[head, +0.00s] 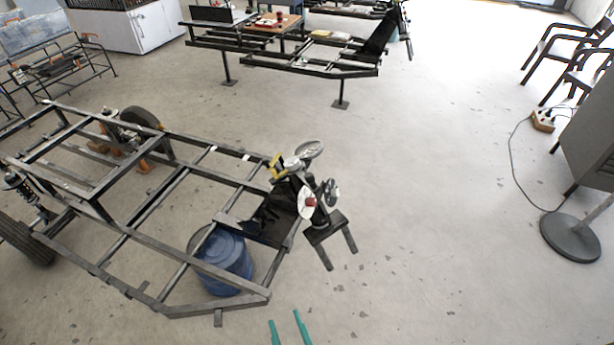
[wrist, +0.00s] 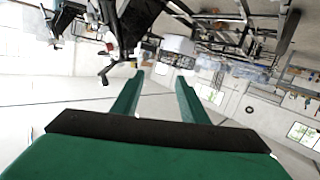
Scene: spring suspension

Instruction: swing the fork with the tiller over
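A dark fork (head: 331,238) with two prongs is at the front right end of the black tube frame (head: 190,262) in the head view. Above it sits a cluster of round silvery parts (head: 309,150) and a small red piece. I cannot clearly make out which part is the tiller. My gripper (head: 286,326) is at the bottom edge of the head view, below and apart from the fork. Its two green fingers are spread with nothing between them, as the wrist view (wrist: 160,77) also shows. The wrist picture looks upside down, with dark frame parts along its top.
A blue drum (head: 223,262) stands under the frame's front end. A second frame (head: 310,68) on stands is at the back. At right are a round lamp-like base (head: 570,238), a cable, a power strip (head: 543,121) and chairs (head: 570,55). The floor right of the fork is clear.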

